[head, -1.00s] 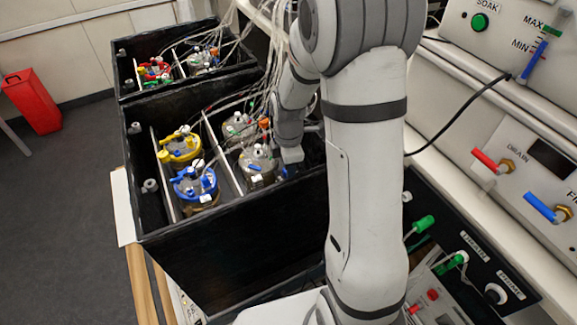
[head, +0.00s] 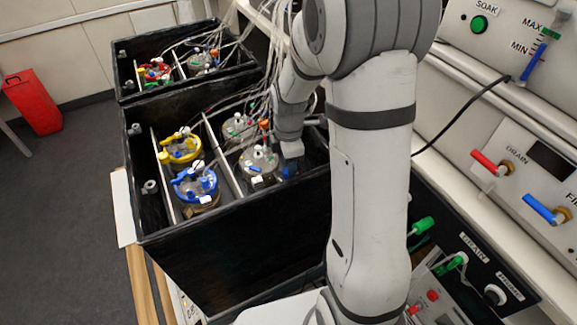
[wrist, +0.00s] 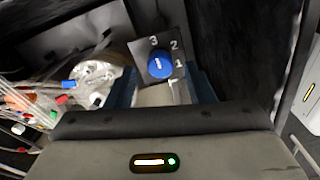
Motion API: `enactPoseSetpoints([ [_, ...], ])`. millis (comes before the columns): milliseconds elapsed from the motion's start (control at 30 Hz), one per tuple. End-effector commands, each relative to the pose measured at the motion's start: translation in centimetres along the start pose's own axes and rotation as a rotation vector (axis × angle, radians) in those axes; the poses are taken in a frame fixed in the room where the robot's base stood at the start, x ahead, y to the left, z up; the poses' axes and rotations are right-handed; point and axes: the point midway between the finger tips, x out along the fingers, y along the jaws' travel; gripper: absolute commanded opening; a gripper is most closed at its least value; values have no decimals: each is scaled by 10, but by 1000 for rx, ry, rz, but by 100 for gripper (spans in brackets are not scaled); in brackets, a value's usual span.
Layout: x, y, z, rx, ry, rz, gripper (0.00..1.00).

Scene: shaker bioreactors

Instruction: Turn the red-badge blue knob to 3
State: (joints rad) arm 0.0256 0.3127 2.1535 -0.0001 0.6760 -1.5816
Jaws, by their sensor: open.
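A round blue knob (wrist: 160,65) with a small white mark on top sits on a dark plate (wrist: 146,77) bearing the numerals 3, 2 and 1. The 3 is at its upper left, the 2 at its upper right and the 1 to its right. I cannot tell which numeral the knob points to, and I make out no red badge on it. My gripper (wrist: 163,90) is open and empty, with its dark blue fingers low on either side of the plate. In the head view my gripper (head: 290,150) is inside the near black box, right of the vessels.
The near black box (head: 235,250) holds a yellow-topped vessel (head: 180,147), a blue-topped vessel (head: 196,184) and clear-topped vessels (head: 258,163). Tubes and cables hang close to my wrist. Box walls stand near the gripper. A second black box (head: 130,72) lies behind.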

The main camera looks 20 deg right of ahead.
Motion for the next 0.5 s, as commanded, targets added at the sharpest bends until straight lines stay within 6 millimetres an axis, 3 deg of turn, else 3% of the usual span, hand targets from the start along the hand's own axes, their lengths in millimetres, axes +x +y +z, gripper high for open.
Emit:
enactPoseSetpoints([
  [200, -39, 1, 0, 0, 0, 4, 48],
  [500, -55, 0, 0, 0, 0, 1, 48],
])
